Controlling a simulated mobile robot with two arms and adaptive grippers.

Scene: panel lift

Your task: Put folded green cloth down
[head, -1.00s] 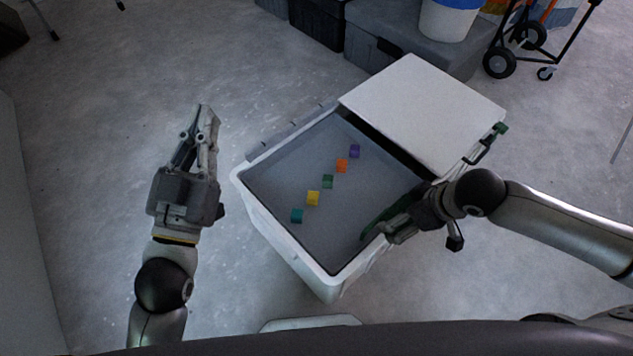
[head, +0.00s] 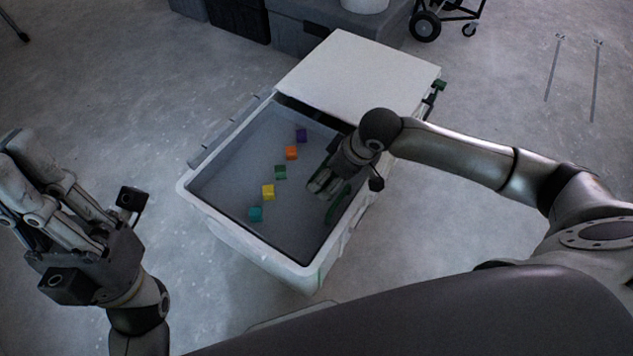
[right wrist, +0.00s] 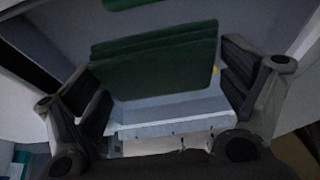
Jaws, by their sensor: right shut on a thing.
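The folded green cloth (right wrist: 155,62) fills the gap between the two fingers of my right gripper (right wrist: 165,85) in the right wrist view, and the gripper is shut on it. In the head view my right gripper (head: 322,182) is over the right part of the open white bin (head: 245,248). A dark green strip of the cloth (head: 338,206) shows beside it, partly hidden by the gripper. I cannot tell whether the cloth touches the bin floor. My left gripper (head: 22,180) is away from the bin at the left picture edge, with its fingertips hard to judge.
Teal (head: 255,214), yellow (head: 268,192), green (head: 280,172), orange (head: 291,152) and purple (head: 301,135) cubes lie in a row on the bin floor. A white lid (head: 360,80) covers the bin's far part. Dark boxes (head: 310,25) and a hand truck (head: 440,20) stand behind.

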